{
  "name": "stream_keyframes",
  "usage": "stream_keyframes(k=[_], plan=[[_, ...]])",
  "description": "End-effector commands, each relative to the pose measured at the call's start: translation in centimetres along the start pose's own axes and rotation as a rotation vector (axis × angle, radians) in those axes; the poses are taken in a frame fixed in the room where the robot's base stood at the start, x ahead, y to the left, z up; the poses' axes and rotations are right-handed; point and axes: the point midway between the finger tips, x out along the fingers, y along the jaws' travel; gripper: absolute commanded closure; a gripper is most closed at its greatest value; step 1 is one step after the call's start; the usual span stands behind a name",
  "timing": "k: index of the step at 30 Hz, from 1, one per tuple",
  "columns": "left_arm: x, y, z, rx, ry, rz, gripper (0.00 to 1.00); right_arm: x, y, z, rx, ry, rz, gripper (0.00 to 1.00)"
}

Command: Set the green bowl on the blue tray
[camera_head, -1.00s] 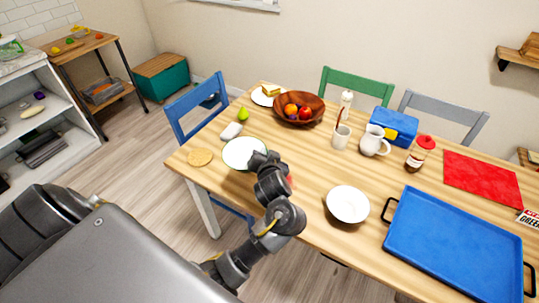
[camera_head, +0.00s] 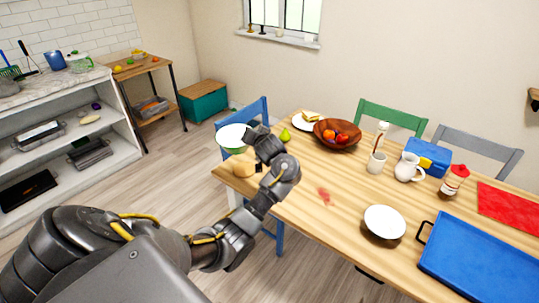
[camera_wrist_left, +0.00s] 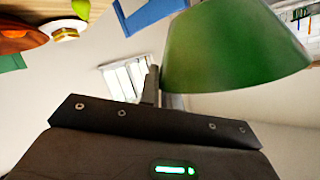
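The green bowl (camera_head: 234,138), white inside, is held at its right rim by my left gripper (camera_head: 254,132) above the table's left end. In the left wrist view the bowl's green outer side (camera_wrist_left: 236,48) fills the upper right, against a finger of the gripper. The bowl looks clear of the table. The blue tray (camera_head: 482,262), with black handles, lies flat at the table's right front. Its visible surface is empty, and its right side is cut off by the frame. My right gripper is not in view.
The table's middle front is clear.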

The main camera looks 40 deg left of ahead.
Motion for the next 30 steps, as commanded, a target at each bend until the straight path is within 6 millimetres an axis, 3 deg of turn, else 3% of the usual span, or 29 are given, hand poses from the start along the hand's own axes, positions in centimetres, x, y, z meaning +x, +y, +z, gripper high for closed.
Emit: stream_keyframes(k=[9,15,17,23,30], plan=[[7.5,-10.1,-5.1,-0.062,-0.082,-0.149,1.0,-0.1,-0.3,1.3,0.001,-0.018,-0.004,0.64],[11.2,-14.8,-7.4,-0.072,-0.099,-0.18,1.0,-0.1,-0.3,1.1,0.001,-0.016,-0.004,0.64],[12.4,-15.6,-8.1,-0.066,-0.094,-0.168,1.0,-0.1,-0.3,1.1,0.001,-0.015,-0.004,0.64],[14.4,-14.1,-9.3,-0.024,-0.041,-0.074,1.0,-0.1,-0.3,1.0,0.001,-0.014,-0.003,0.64],[13.6,-8.0,-9.4,0.051,0.052,0.087,1.0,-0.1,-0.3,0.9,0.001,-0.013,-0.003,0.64]])
